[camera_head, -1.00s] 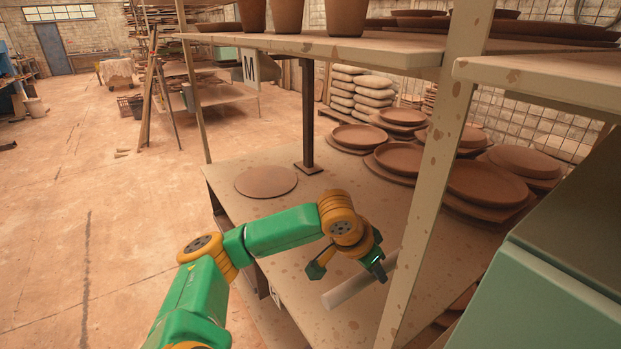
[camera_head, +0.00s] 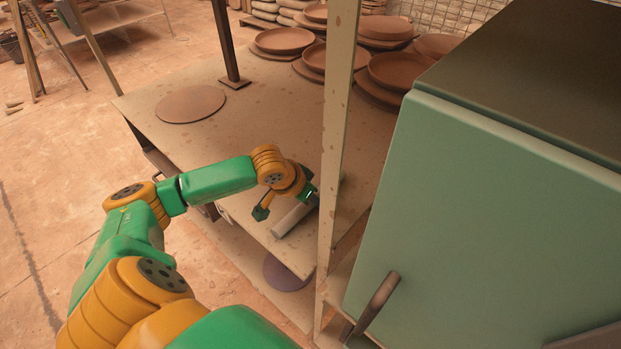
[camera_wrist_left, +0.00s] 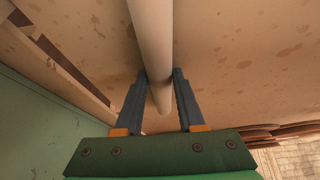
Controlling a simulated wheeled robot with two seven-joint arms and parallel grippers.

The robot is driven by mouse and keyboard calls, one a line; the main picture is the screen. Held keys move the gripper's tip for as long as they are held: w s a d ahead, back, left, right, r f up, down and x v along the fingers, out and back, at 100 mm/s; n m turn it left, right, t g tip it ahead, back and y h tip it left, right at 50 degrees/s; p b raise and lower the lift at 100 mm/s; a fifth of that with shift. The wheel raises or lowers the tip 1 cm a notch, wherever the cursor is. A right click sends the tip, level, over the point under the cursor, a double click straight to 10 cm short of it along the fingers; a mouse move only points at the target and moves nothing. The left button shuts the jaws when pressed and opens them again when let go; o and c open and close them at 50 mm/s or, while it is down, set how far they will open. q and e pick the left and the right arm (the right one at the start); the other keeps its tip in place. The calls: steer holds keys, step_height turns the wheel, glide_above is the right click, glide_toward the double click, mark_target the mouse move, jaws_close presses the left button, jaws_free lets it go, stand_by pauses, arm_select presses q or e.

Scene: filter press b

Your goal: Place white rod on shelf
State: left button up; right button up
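The white rod (camera_head: 291,217) is a plain pale cylinder. It slants over the front part of the speckled shelf board (camera_head: 235,135), just left of the upright post; I cannot tell whether it touches the board. My left gripper (camera_head: 286,207) is at the rod. In the left wrist view the rod (camera_wrist_left: 152,35) passes between the two fingers, and the left gripper (camera_wrist_left: 160,78) is shut on it, with fingertips along both sides. One rod end shows between the fingers. The other end is out of the wrist picture. My right gripper is not in view.
A pale post (camera_head: 337,120) stands close right of the gripper. A green cabinet (camera_head: 470,220) with a handle fills the right. Clay plates (camera_head: 285,40) stand at the back; a flat clay disc (camera_head: 190,103) lies at left. Bare board lies between disc and post.

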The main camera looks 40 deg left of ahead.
arm_select(q)
steer(key=o, duration=0.3)
steer(key=shift+o, duration=0.3)
steer(key=shift+a, duration=0.1)
steer(key=v, duration=1.2)
steer(key=shift+r, duration=0.15)
